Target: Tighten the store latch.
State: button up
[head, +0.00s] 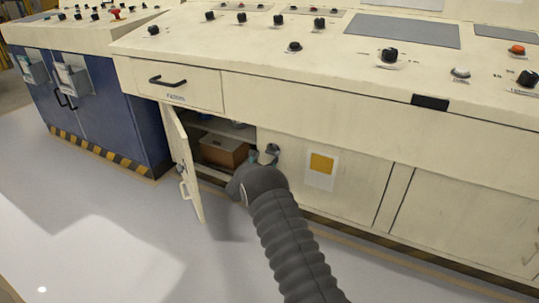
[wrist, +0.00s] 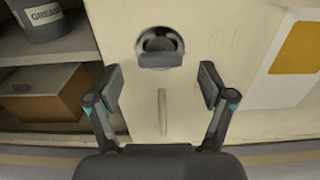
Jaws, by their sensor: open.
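The store latch (wrist: 160,47) appears in the wrist view as a round, dark grey knob with a flat bar across its lower part, on the cream cabinet panel. A pale vertical strip (wrist: 162,112) is on the panel below it. My gripper (wrist: 161,86) is open and empty, its fingers spread to either side just below the knob in the picture; I see no contact. In the head view, my gripper (head: 263,156) is at the panel beside the cupboard opening, and I cannot clearly separate the latch from the fingers there. The cupboard door (head: 187,165) stands open.
Inside the cupboard are a brown box (head: 222,152) and, on the shelf, a grey can marked GREASE (wrist: 40,18). A sheet with a yellow square (head: 321,168) is right of my gripper. A blue cabinet (head: 103,110) stands left. The floor in front is clear.

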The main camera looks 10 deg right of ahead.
aim_at(270, 153)
jog(key=shift+x, duration=1.7)
jog(key=c, duration=1.2)
